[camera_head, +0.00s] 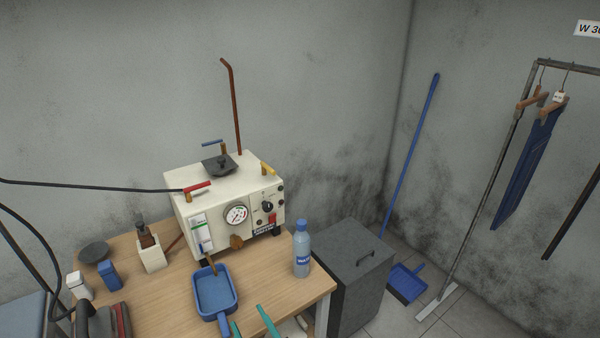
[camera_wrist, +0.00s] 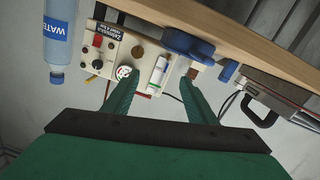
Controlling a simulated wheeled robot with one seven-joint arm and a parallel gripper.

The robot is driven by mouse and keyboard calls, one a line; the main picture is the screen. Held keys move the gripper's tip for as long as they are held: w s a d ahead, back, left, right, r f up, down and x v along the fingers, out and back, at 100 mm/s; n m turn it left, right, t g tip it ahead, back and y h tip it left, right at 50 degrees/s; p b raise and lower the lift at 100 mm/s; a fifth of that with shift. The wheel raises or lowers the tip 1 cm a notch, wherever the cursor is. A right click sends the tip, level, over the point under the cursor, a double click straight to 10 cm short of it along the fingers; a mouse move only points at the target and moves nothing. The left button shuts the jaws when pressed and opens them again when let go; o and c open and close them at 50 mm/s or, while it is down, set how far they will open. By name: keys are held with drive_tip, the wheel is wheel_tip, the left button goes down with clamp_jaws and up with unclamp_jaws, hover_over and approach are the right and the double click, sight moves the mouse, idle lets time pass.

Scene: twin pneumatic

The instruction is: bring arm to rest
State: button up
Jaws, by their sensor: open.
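My gripper (camera_head: 249,320) shows at the bottom edge of the head view as two teal fingertips, apart and with nothing between them. It is by the table's front edge, just right of the blue dustpan's handle. In the wrist view my gripper (camera_wrist: 159,76) is open, its two green fingers well apart. That view is upside down, and past the fingers are the cream machine (camera_wrist: 111,45) and the blue dustpan (camera_wrist: 187,44). The rest of my arm is out of the head view.
A garment rack (camera_head: 490,180) and a blue-handled broom (camera_head: 410,155) are at right.

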drive_tip(key=s+d+f+m+h, duration=0.3)
drive_tip(key=s+d+f+h, duration=0.15)
drive_tip(key=s, duration=0.45)
drive_tip(key=s+d+f+m+h, duration=0.3)
drive_tip(key=s+d+f+m, duration=0.15)
drive_tip(key=s, duration=0.55)
drive_tip(key=s+d+r, duration=0.2)
drive_tip(key=s+r, duration=0.1)
drive_tip(key=s, duration=0.5)
drive_tip(key=s+d+r+m+h, duration=0.1)
drive_tip(key=s+r, duration=0.3)
drive_tip(key=s, duration=0.3)
drive_tip(key=shift+s+d, duration=0.35)
